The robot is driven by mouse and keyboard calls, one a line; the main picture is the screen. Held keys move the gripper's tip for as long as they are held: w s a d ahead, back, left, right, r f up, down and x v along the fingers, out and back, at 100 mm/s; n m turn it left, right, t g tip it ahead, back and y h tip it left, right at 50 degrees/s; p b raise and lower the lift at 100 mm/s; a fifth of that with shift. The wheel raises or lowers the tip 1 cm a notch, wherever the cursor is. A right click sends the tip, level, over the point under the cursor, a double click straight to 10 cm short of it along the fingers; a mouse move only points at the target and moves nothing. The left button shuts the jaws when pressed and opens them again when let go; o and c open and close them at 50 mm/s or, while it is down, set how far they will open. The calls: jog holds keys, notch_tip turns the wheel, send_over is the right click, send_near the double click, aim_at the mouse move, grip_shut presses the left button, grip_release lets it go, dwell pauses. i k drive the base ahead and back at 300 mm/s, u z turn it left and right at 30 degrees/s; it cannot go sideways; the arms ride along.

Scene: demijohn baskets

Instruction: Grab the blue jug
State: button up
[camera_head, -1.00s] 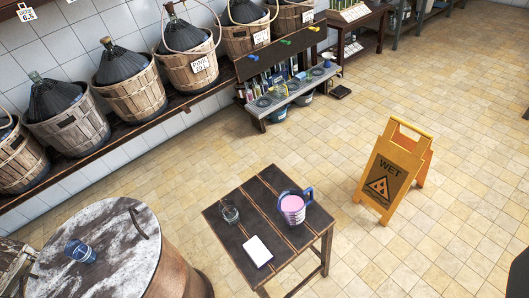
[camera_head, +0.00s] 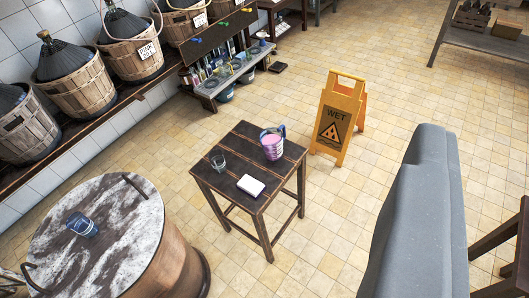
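A jug with a blue rim and handle (camera_head: 272,144) stands upright on the small dark wooden table, near its back right corner. It looks filled with something pink, and its handle is on the right. A smaller blue cup or jug (camera_head: 83,225) is on the marbled top of the round barrel at the lower left. A clear glass (camera_head: 219,162) and a white block or pad (camera_head: 251,185) are on the same small table (camera_head: 243,155) as the pink-filled jug. My gripper's fingers are not visible, and nothing touches either blue vessel.
The barrel (camera_head: 150,210) stands left of the small table. A yellow wet-floor sign (camera_head: 335,125) stands behind it to the right. A large grey shape, perhaps my arm, covers the lower right. Basketed demijohns (camera_head: 75,75) line the left shelf. Tiled floor (camera_head: 420,95) is open at the right.

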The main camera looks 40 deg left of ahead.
aim_at(272, 138)
jog(key=u, duration=0.75)
jog(key=i, duration=1)
jog(key=k, duration=0.6)
jog(key=z, duration=0.75)
jog(key=i, duration=1.65)
jog(key=u, duration=0.35)
